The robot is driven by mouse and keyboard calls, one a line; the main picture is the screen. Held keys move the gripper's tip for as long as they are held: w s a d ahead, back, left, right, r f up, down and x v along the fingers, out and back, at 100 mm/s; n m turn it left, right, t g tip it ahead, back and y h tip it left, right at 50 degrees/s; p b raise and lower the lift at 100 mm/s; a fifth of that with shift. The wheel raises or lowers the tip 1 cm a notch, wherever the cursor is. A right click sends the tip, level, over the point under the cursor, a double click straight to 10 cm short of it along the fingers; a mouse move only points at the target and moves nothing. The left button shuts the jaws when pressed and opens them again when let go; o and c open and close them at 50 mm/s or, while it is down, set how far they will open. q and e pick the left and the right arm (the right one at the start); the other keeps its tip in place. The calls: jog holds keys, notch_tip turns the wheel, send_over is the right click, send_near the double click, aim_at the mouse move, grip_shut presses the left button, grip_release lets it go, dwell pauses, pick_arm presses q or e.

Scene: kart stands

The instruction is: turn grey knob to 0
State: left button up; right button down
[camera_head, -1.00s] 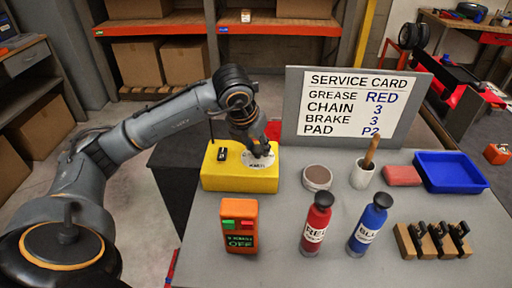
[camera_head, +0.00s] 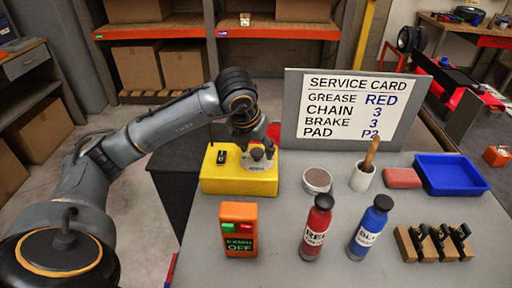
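The grey knob (camera_head: 257,155) stands on a light dial plate on the right part of the yellow box (camera_head: 238,184), near the back left of the table. The dial markings are too small and partly covered to read. My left gripper (camera_head: 258,146) is just above and behind the knob, pointing down at it. Its fingers are hidden or too small to tell whether they touch the knob or are open or shut. My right gripper is not in view.
A service card (camera_head: 354,107) stands at the back. An orange switch box (camera_head: 239,229) reading OFF, a red bottle (camera_head: 317,228), a blue bottle (camera_head: 370,228), a round tin (camera_head: 317,181), a white cup (camera_head: 362,177), a red block (camera_head: 402,178), a blue tray (camera_head: 451,186) and a wooden rack (camera_head: 433,242) share the table.

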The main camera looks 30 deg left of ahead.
pick_arm(q)
jog(key=shift+r, duration=0.2)
jog(key=v, duration=1.1)
jog(key=shift+s+r, duration=0.25)
jog(key=shift+d+r, duration=0.1)
